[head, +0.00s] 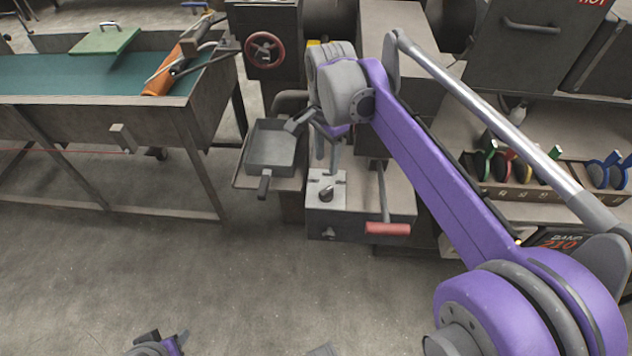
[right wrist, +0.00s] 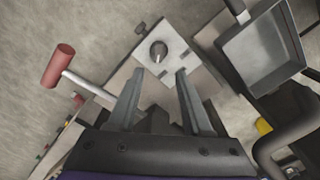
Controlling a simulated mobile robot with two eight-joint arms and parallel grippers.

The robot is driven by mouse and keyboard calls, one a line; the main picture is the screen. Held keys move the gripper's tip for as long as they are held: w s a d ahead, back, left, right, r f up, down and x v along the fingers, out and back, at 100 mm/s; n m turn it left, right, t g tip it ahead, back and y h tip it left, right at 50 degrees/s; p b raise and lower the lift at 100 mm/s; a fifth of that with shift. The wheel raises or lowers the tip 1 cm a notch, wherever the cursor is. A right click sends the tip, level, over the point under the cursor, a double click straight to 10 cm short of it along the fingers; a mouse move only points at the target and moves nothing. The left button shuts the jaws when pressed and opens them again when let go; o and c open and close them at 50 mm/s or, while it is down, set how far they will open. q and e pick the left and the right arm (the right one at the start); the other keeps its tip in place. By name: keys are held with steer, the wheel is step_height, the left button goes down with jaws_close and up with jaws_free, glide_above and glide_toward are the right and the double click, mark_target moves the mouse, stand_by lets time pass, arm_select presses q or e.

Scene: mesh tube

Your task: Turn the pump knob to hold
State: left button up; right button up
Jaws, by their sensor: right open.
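The pump knob (head: 326,193) is a small dark round knob on a light square plate (head: 340,179) on top of a grey metal box (head: 360,222). In the right wrist view the knob (right wrist: 158,51) shows just beyond the fingertips, roughly centred between them. My right gripper (head: 327,160) is above and behind the plate in the head view, pointing down. In the right wrist view its two fingers (right wrist: 160,72) are apart, with nothing between them, and do not appear to touch the knob. A piece of my left gripper (head: 158,346) shows at the bottom edge, cut off.
A lever with a red handle (head: 388,228) is on the box's right side. A grey tray (head: 271,148) with a handle is close on the left. A red handwheel (head: 264,50) stands behind. The floor in front is clear.

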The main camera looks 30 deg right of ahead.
mark_target(326, 190)
step_height(326, 190, down, 10)
steer(key=shift+s+f+b, duration=0.15)
steer(key=shift+f+b, duration=0.05)
steer(key=shift+b, duration=0.35)
jaws_close()
